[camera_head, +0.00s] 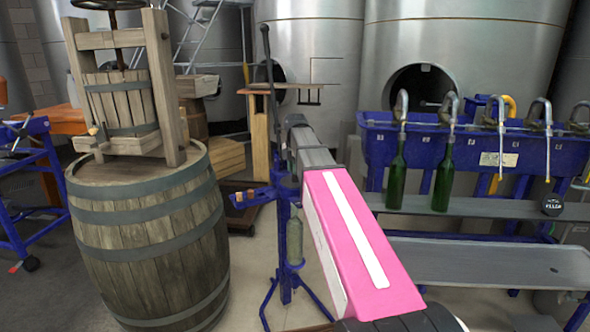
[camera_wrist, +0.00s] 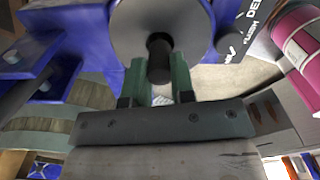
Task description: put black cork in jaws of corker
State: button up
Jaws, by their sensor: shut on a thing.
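In the wrist view, my gripper (camera_wrist: 160,75) is shut on the black cork (camera_wrist: 159,62), a short dark cylinder between two green fingers. The cork lies in front of a round grey part of the corker. I cannot tell whether it touches that part or sits in the jaws. In the head view, the blue corker (camera_head: 283,188) stands on splayed legs at the centre, with a greenish bottle (camera_head: 294,240) upright in it. My pink and grey arm reaches toward its top and hides much of it. The gripper and cork are not visible there.
A barrel (camera_head: 150,235) with a wooden press (camera_head: 125,90) on top stands left of the corker. To the right is a blue filler (camera_head: 520,155) with two green bottles under its spouts and a grey shelf (camera_head: 480,207). Steel tanks (camera_head: 310,60) stand behind.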

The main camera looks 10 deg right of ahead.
jog(key=shift+f, duration=1.05)
dwell(0.4)
jog(key=o, duration=1)
jog(key=shift+c, duration=0.2)
jog(key=s+a+r, duration=0.6)
jog(key=a+r, duration=0.4)
jog(key=r, duration=0.1)
